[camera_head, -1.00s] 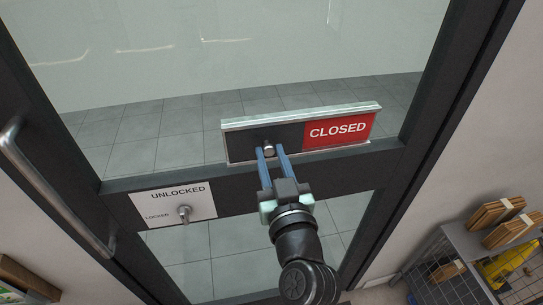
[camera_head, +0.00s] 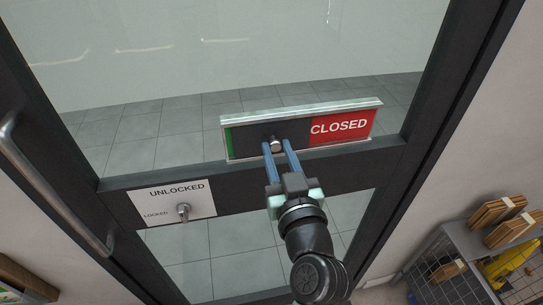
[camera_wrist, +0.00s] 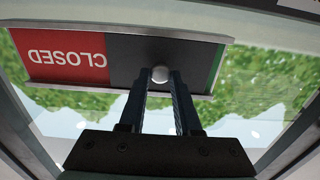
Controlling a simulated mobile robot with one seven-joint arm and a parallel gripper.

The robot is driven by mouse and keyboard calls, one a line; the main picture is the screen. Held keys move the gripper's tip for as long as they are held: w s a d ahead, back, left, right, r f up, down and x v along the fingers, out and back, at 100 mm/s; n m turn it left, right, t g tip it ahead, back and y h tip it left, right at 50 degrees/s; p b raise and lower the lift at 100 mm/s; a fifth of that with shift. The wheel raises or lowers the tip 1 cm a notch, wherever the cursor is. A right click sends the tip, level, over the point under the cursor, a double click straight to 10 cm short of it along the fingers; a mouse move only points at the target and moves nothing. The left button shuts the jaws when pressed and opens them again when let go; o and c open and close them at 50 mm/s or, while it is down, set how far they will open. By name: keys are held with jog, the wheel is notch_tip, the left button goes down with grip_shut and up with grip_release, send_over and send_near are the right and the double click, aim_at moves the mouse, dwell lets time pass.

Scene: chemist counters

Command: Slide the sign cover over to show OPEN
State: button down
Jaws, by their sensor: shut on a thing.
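My gripper (camera_head: 279,147) is shut on the knob, one blue finger on each side. The red panel reading CLOSED (camera_head: 339,126) shows to the right of the cover. A narrow green strip (camera_head: 229,142) shows at the sign's left end; no OPEN lettering is visible on it. In the wrist view the sign appears upside down, with the knob (camera_wrist: 160,74) between the fingertips and the green strip at the right.
A white plate reading UNLOCKED (camera_head: 173,204) with a small lock knob is below left of the sign. A long door handle (camera_head: 50,190) runs along the left. A rack with boxes (camera_head: 490,220) stands at lower right.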

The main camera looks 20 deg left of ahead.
jog(key=w+d+b, duration=0.2)
jog(key=d, duration=0.1)
jog(key=w+d+b, duration=0.3)
jog(key=d, duration=0.1)
jog(key=w+d+b, duration=0.2)
jog(key=d+b, duration=0.1)
jog(key=d, duration=0.1)
jog(key=shift+w+d+f, duration=0.1)
jog(key=shift+w+f, duration=0.05)
jog(key=shift+w, duration=0.1)
jog(key=shift+w+d+b, duration=0.2)
jog(key=shift+d+b, duration=0.1)
jog(key=shift+d, duration=0.05)
jog(key=shift+r, duration=0.2)
jog(key=c, duration=0.6)
grip_release()
jog(key=shift+w+d, duration=0.1)
jog(key=shift+c, duration=0.2)
jog(key=shift+s+f, duration=0.1)
jog(key=shift+s, duration=0.15)
jog(key=b+v, duration=0.2)
jog(key=v, duration=1)
jog(key=shift+s+d, duration=0.2)
jog(key=shift+d, duration=0.05)
